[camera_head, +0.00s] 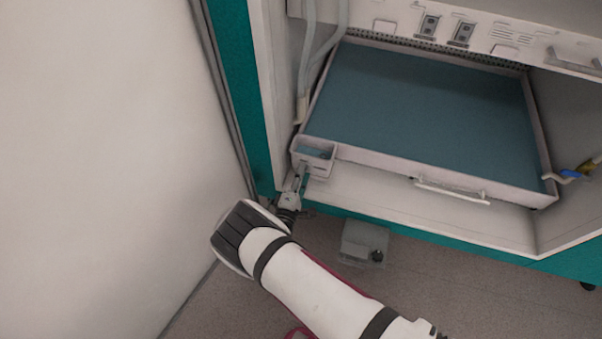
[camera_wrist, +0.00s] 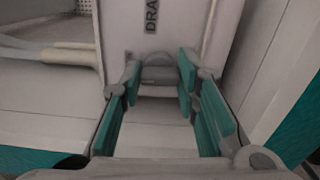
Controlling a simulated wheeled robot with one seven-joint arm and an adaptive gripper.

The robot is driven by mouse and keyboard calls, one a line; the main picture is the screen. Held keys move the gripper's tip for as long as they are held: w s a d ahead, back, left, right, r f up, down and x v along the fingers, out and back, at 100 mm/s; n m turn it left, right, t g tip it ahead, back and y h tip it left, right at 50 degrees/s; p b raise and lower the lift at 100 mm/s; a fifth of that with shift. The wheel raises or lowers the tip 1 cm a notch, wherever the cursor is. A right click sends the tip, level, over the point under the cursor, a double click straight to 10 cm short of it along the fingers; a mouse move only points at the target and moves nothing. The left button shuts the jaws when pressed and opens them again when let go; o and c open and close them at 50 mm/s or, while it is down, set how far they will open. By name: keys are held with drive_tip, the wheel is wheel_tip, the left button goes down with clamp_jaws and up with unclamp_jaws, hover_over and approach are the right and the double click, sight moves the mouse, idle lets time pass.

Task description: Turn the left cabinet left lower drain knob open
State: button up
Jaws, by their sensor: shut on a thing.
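The left lower drain knob (camera_wrist: 158,60) is a grey rounded piece in the wrist view, just below dark lettering of which "DRA" can be read on a pale panel. My gripper (camera_wrist: 160,78) has its teal-padded fingers on either side of the knob and is shut on it. In the head view my gripper (camera_head: 301,177) reaches the small pale drain box (camera_head: 312,169) at the tray's front left corner. The knob cannot be made out there behind the fingers. How far the knob is turned is not clear.
A wide tray of blue-green liquid (camera_head: 430,110) fills the cabinet shelf, with a handle (camera_head: 452,192) on its front. Pale hoses (camera_head: 308,60) hang at its left. A blue and yellow valve (camera_head: 575,173) is at the right. A white wall (camera_head: 110,150) stands close on the left.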

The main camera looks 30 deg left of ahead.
drive_tip(key=shift+m, duration=0.6)
drive_tip(key=o, duration=1.2)
drive_tip(key=shift+c, duration=0.2)
drive_tip(key=v, duration=1.2)
drive_tip(key=shift+r, duration=0.1)
